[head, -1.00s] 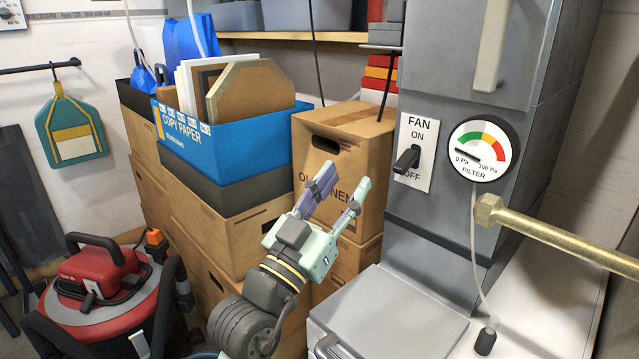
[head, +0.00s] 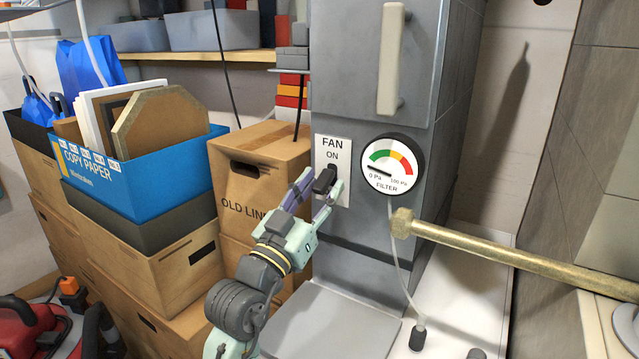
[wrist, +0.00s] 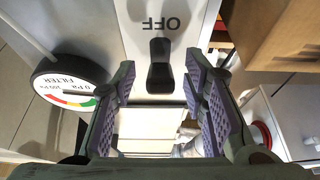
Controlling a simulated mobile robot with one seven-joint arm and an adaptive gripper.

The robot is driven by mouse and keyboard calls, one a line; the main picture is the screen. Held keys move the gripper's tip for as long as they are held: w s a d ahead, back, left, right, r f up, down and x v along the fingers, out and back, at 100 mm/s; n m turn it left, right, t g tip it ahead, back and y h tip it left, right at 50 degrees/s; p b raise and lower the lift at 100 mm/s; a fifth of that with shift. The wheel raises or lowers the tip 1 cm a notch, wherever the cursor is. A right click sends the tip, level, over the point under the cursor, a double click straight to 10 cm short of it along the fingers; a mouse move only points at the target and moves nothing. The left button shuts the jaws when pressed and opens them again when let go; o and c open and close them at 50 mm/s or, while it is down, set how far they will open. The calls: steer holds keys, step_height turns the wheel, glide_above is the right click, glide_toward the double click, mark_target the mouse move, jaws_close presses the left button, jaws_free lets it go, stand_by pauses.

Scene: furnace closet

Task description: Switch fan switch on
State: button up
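The fan switch is a black lever (head: 325,178) on a white plate (head: 332,150) marked FAN and ON, fixed to the grey furnace cabinet. My gripper (head: 314,198) is at the lower part of the plate, with its fingers spread around or just in front of the lever. In the wrist view the lever (wrist: 160,66) lies between the two open finger pads (wrist: 165,105), with a gap on each side. The word OFF shows there beside the lever; in the head view my gripper hides it.
A filter gauge (head: 390,164) sits right of the plate, with a hose below it. A brass pipe (head: 500,250) juts in from the right. Cardboard boxes (head: 262,165) stand close on the left. A grey ledge (head: 335,325) lies below.

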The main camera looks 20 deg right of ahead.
steer(key=shift+c, duration=0.6)
jaws_close()
